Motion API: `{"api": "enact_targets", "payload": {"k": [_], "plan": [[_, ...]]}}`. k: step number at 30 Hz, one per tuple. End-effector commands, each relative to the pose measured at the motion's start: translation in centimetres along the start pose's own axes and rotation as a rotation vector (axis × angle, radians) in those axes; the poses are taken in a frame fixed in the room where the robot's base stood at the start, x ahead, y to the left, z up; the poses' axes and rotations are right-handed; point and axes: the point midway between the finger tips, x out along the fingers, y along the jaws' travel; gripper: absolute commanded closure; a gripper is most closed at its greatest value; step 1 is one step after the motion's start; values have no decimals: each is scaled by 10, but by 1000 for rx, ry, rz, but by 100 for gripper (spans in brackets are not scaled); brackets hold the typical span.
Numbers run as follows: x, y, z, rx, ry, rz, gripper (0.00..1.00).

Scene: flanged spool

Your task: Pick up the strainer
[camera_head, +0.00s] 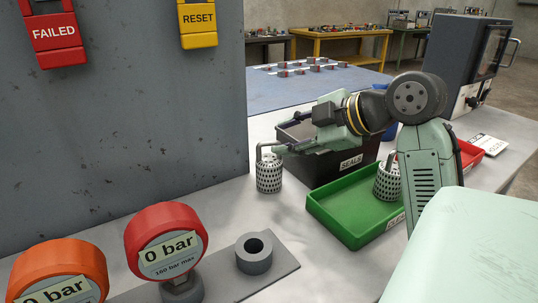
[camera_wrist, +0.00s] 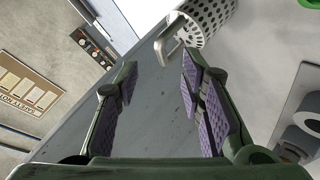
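A light grey perforated strainer (camera_head: 269,175) with a bent handle on top stands on the pale worktop, left of the green tray. It also shows in the wrist view (camera_wrist: 208,18) at the top, its handle near my right fingertip. A second perforated strainer (camera_head: 386,184) stands in the green tray, partly hidden by my arm. My gripper (camera_head: 284,148) is beside the top of the first strainer, pointing left. In the wrist view my gripper (camera_wrist: 158,62) is open, with purple pads apart and nothing held between them. Whether a finger touches the handle I cannot tell.
The green tray (camera_head: 345,233) lies right of the strainer, with a black bin (camera_head: 348,172) labelled SEALS behind it. A grey wall (camera_head: 120,130) rises on the left. Pressure gauges (camera_head: 167,243) and a grey ring (camera_head: 254,253) stand in front. A red tray (camera_head: 468,154) is at right.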

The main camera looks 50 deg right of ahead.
Motion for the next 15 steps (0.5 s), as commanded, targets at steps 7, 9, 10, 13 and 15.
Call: {"api": "enact_targets", "payload": {"k": [7, 9, 10, 13, 15], "plan": [[34, -3, 1, 0, -1, -1, 64], [37, -3, 1, 1, -1, 0, 64], [38, -3, 1, 1, -1, 0, 64], [38, -3, 1, 1, -1, 0, 64], [38, -3, 1, 1, -1, 0, 64]]}}
